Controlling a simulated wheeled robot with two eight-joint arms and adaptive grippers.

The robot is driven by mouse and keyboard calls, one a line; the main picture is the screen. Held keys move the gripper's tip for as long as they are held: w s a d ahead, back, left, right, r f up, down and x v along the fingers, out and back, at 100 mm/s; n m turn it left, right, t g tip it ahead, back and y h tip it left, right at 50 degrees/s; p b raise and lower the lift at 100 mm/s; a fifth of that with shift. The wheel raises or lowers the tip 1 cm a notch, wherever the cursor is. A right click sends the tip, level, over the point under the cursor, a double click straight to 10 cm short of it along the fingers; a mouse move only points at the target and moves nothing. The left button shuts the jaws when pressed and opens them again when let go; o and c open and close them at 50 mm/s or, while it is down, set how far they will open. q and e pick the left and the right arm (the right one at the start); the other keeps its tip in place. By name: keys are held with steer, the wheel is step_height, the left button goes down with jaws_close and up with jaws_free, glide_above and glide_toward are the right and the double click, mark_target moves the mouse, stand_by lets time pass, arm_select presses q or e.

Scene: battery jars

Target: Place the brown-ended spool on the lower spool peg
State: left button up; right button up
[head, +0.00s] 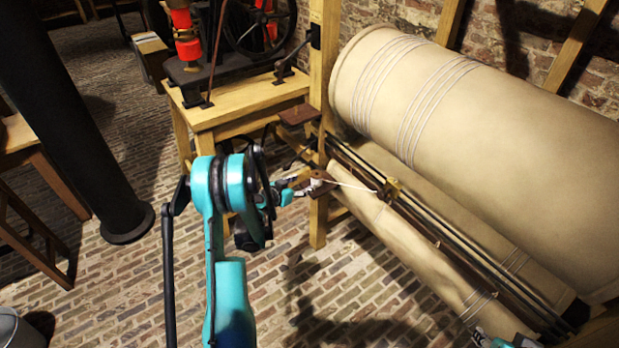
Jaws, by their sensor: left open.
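The brown-ended spool (319,179) shows small in the head view, at the front post of the wooden frame, with white thread on it.
A large tan drum (480,120) and dark rails (450,240) fill the right side. A wooden bench (250,108) with a wheeled machine stands behind the gripper. A black column (80,120) rises at left.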

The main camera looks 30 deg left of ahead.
arm_select(q)
steer(key=s+d+r+g, duration=0.2)
steer(key=s+d+r, duration=0.2)
steer(key=d+r, duration=0.4)
steer(key=s+d+r+g, duration=0.2)
steer(key=s+d+r, duration=0.2)
steer(key=d+r, duration=0.5)
steer(key=s+d+g, duration=0.1)
steer(key=s+d, duration=0.4)
steer(key=s, duration=0.5)
steer(key=s+d+n+g+y, duration=0.1)
steer(key=s+d, duration=0.5)
steer(key=s, duration=0.5)
steer(key=shift+s+d, duration=0.15)
steer(key=shift+s, duration=0.15)
